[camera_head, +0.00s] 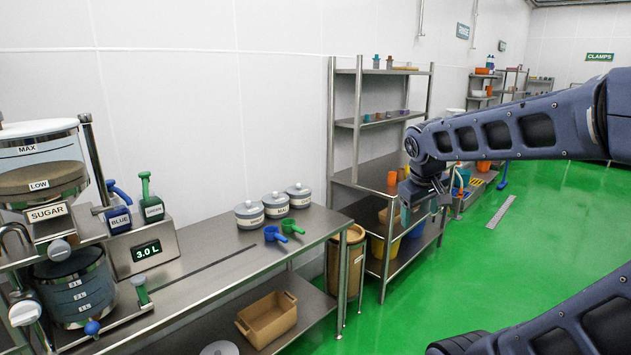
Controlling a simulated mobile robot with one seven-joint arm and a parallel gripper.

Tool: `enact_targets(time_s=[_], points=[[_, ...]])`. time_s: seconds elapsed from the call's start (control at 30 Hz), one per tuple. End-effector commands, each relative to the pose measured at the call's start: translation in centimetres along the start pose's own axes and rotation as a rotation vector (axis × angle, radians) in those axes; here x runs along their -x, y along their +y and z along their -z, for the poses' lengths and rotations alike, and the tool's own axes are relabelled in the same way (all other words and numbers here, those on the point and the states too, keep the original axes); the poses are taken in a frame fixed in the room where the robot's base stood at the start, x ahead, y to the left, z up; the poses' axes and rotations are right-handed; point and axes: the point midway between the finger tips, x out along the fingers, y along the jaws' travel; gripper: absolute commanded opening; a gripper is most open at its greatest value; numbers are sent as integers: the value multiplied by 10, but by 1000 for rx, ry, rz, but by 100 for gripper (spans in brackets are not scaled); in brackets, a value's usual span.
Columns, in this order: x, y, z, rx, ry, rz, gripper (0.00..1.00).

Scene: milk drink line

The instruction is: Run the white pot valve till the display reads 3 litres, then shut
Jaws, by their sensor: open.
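The small display (147,251) at the left reads 3.0 L. Beside it stand a blue-handled lever labelled BLUE (118,220) and a green-handled lever labelled GREEN (152,208). A steel pot with litre marks (80,296) sits below the clear SUGAR hopper (42,170). A white knob (24,313) shows at the lower left edge; I cannot tell whether it is the white pot valve. A blue knob (92,327) and a green-topped part (140,286) are near the pot. My gripper (422,208) is open and empty, far right of the dispenser, in front of the shelving.
Three lidded pots (250,214) and blue and green scoops (290,227) stand on the steel bench (215,262). A brown tray (267,318) lies on its lower shelf. A shelf rack (359,130) stands behind my gripper. Green floor (400,320) is open to the right.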

Motion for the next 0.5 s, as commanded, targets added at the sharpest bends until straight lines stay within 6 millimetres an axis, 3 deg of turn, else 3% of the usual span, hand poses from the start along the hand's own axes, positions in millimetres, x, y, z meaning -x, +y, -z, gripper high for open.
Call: enact_targets(time_s=[0.2,0.5], points=[[6,0,-44,-270,55,79,71],[8,-5,-65,-422,93,126,71]])
